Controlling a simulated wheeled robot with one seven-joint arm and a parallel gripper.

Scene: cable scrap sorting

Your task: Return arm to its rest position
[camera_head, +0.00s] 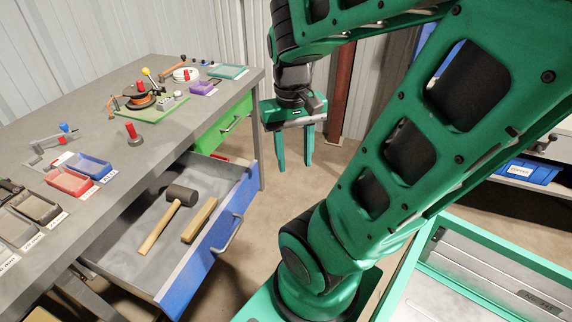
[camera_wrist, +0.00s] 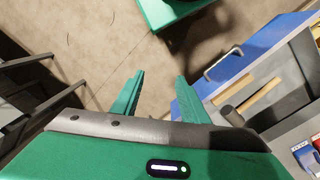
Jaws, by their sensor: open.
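My gripper (camera_head: 294,150) hangs in the air with its two green fingers pointing down, to the right of the workbench and the open drawer. It is open, with nothing between the fingers. In the wrist view my gripper (camera_wrist: 158,92) shows both fingers apart above the bare floor. My green arm fills the right side of the head view, folded up and over. No rest position is marked in either view.
A blue-fronted drawer (camera_head: 213,252) stands open, holding a mallet (camera_head: 168,215) and a wooden piece (camera_head: 199,220). The grey workbench (camera_head: 85,160) carries red (camera_head: 70,181) and blue (camera_head: 90,166) trays. A green drawer (camera_head: 222,130) is slightly open. Floor below my gripper is clear.

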